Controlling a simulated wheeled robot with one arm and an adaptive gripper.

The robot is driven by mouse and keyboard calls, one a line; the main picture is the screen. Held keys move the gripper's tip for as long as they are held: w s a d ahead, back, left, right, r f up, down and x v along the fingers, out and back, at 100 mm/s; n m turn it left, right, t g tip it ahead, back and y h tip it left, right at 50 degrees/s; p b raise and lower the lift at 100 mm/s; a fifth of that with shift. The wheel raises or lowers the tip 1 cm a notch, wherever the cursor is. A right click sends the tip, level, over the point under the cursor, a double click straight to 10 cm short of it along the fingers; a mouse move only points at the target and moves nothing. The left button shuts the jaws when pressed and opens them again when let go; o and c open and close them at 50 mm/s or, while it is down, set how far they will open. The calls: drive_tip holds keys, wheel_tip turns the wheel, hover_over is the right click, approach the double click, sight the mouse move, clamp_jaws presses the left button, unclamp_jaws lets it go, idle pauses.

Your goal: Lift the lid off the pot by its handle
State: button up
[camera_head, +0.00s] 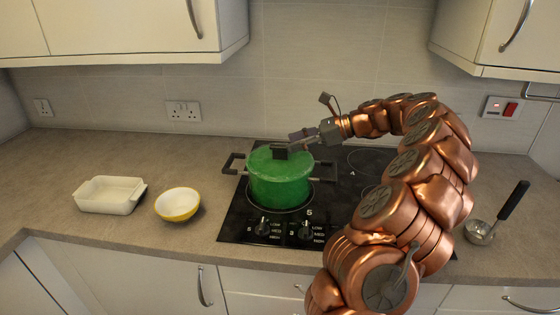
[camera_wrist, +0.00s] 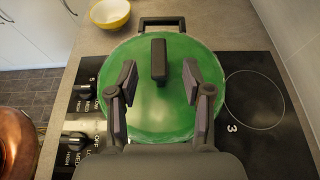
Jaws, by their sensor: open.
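The green pot (camera_head: 279,185) stands on the black hob, with its green lid (camera_head: 265,160) seated on top. The lid has a black bar handle (camera_head: 281,152), which also shows upright in the wrist view (camera_wrist: 158,60). My gripper (camera_head: 294,142) is above the right side of the lid. In the wrist view my gripper (camera_wrist: 160,80) is open, one finger on each side of the handle's line. The handle shows between and just beyond the fingertips, apart from both. Whether the fingers are level with the handle is hard to tell.
The hob (camera_head: 235,222) has control knobs along its front. A yellow and white bowl (camera_head: 178,205) and a white dish (camera_head: 109,195) sit left of it. A ladle (camera_head: 481,231) lies at the right. Wall cabinets (camera_head: 125,28) hang above; the back left counter is clear.

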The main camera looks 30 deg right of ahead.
sight(281, 145)
drive_tip(key=p+x, duration=0.1)
drive_tip(key=x, duration=0.4)
drive_tip(key=shift+s+r, duration=0.1)
drive_tip(key=shift+c, duration=0.3)
clamp_jaws()
